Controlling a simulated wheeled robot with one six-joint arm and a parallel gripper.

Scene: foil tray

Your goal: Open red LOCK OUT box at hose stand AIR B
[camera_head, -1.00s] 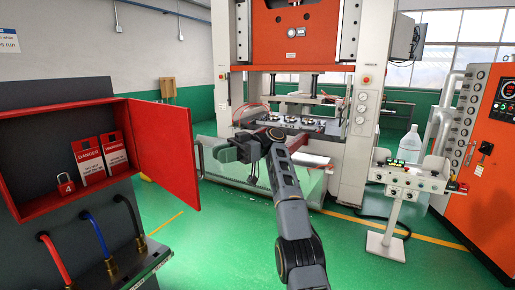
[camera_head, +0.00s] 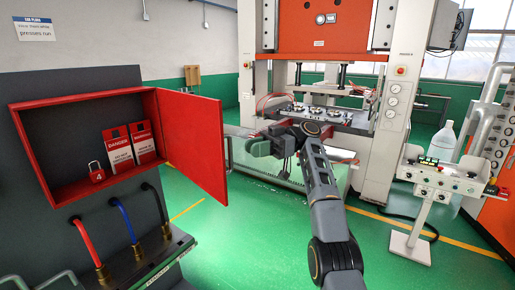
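The red box (camera_head: 80,131) is mounted on the dark stand at the left. Its red door (camera_head: 195,142) stands swung open to the right, showing the inside. A red padlock (camera_head: 97,172) marked 4 and two red-and-white DANGER tags (camera_head: 119,150) are inside the box. My gripper (camera_head: 256,146) is to the right of the door's free edge, apart from it in the picture. It points left. Its fingers are small and dark here, so I cannot tell whether they are open or shut.
Red, blue and black hoses (camera_head: 123,220) run into brass fittings on the stand below the box. An orange press (camera_head: 322,27) stands behind my arm. A control pedestal (camera_head: 426,215) with a clear bottle (camera_head: 442,142) is at the right. Green floor between stand and press is open.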

